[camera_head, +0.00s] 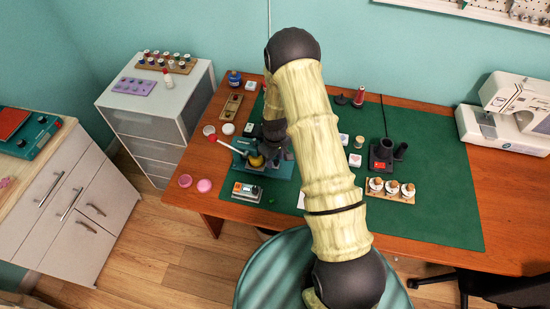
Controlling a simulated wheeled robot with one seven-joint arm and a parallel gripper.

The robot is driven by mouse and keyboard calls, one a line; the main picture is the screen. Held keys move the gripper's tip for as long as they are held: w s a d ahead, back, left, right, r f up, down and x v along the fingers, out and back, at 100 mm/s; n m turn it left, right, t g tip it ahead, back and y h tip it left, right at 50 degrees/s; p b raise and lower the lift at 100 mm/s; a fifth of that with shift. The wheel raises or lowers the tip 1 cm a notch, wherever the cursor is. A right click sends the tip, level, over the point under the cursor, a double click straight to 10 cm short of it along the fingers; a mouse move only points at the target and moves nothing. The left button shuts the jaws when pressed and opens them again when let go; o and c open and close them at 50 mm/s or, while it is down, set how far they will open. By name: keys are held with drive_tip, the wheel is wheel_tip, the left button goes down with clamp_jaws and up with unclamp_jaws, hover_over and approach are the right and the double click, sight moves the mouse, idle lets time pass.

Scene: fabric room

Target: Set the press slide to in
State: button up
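A teal press (284,170) stands on the green mat at the left part of the desk. A pale bar reaches out from its left side, and a yellowish round part shows at its front. I cannot make out which part is the slide or where it is set. My arm comes from the bottom of the picture over the desk and bends down to the press. My gripper (272,152) is dark and is at the press, close to the yellowish part. Its fingers are too small and too covered to tell whether they are open or touch anything.
A small boxed device (246,192) lies in front of the press. The green mat (445,205) is bare further right.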

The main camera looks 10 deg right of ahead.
wheel_tip(320, 180, up, 17)
drive_tip(key=b, duration=0.2)
drive_tip(key=shift+r, duration=0.2)
idle(0.4)
idle(0.3)
drive_tip(key=s+r+m+t, duration=0.1)
drive_tip(key=s+r+m, duration=0.2)
drive_tip(key=s, duration=0.6)
drive_tip(key=s+r+m+t, duration=0.1)
drive_tip(key=s+r+m, duration=0.1)
drive_tip(key=s+r, duration=0.3)
drive_tip(key=s, duration=0.4)
drive_tip(key=shift+s+d+m+t, duration=0.15)
drive_tip(key=shift+d+m+t, duration=0.15)
drive_tip(key=shift+m, duration=0.1)
